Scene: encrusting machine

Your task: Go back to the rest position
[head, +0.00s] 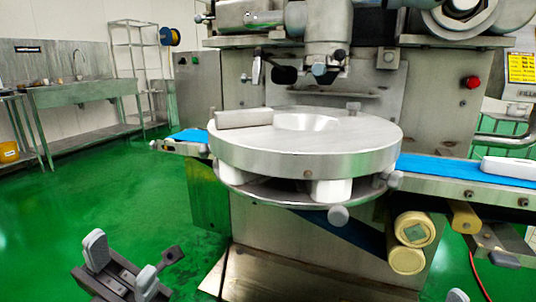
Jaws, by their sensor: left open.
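My left gripper (122,266) is at the bottom left, low over the green floor. Its two grey fingers stand well apart with nothing between them. It is clear of the machine, to the left of its base. Of my right gripper, only what looks like a grey fingertip (457,296) shows at the bottom edge on the right; the rest is out of frame. The encrusting machine (355,235) fills the middle and right, with a round metal turntable (240,147) at its front. A pale rectangular block (244,118) lies on the turntable's left side.
A blue conveyor belt (440,167) runs out to the right, with a white box-shaped thing (510,167) on it. Rollers (407,260) hang below. A metal sink table (85,93) and wire rack (138,75) stand back left. The green floor (90,205) at left is open.

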